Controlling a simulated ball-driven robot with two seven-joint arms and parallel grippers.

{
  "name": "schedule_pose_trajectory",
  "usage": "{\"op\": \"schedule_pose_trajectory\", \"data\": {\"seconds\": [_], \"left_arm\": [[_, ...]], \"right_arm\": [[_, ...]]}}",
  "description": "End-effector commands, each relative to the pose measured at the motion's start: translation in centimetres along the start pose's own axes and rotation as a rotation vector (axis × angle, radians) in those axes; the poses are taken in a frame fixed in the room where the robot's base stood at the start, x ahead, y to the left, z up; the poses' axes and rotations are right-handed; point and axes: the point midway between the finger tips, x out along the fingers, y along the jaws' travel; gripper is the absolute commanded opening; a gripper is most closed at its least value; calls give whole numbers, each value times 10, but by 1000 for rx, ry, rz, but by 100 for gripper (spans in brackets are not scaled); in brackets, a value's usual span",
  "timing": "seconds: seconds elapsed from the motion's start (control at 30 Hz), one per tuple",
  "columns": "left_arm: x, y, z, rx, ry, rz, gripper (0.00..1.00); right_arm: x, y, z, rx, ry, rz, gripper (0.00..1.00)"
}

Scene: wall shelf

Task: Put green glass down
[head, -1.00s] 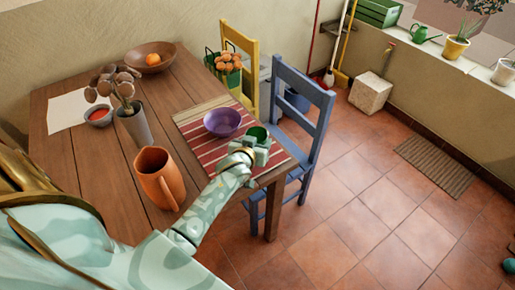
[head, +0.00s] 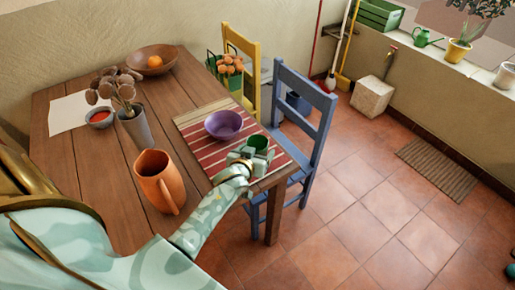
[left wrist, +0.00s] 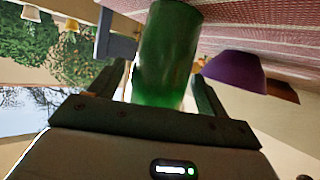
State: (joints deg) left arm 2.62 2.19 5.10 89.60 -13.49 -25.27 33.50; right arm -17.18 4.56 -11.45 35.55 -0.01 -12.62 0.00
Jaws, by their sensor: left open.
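The green glass (head: 257,142) stands upright on the striped mat (head: 212,158) near the table's right edge. My left gripper (head: 249,155) is just on the near side of the glass and is open. In the left wrist view, which is turned over, the green glass (left wrist: 167,50) shows between the two spread fingers (left wrist: 162,88), with a gap on either side. Its base meets the mat at the top of that picture. My right gripper is not in view.
A purple bowl (head: 224,124) sits on the mat, left of the glass. An orange jug (head: 159,180) and a grey vase (head: 134,126) stand farther left. A blue chair (head: 300,115) is close beyond the table's right edge.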

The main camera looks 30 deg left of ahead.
Motion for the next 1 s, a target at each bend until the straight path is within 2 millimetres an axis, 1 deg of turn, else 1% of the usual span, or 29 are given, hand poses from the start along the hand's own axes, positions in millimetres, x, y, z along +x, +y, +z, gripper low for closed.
{"op": "schedule_pose_trajectory", "data": {"seconds": [0.03, 0.2, 0.3, 0.4, 0.53, 0.77, 0.83, 0.87, 0.9, 0.93, 0.97, 1.0], "left_arm": [[-14, 0, -4, -2, 0, 0, 77], [-56, 0, -4, -3, 1, 0, 77], [-76, 0, -4, -2, 2, -1, 77], [-90, 0, -2, -2, 1, 0, 77], [-100, 0, -2, -2, 1, -1, 77], [-101, 0, -1, 1, 2, 1, 77], [-102, 9, 1, 23, 3, 29, 77], [-104, 18, 4, 46, 4, 57, 77], [-107, 34, 10, 89, 4, 112, 77], [-111, 50, 22, 131, -5, 162, 77], [-114, 61, 43, 174, -33, 206, 77], [-116, 67, 81, 217, -97, 238, 77]], "right_arm": [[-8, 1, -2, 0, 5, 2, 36], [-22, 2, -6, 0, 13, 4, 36], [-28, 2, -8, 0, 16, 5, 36], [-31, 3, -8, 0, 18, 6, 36], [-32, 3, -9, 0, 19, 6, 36], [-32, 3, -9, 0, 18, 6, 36], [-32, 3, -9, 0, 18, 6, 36], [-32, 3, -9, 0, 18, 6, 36], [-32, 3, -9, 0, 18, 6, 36], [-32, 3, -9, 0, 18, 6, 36], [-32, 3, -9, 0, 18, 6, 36], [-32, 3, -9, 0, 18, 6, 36]]}}
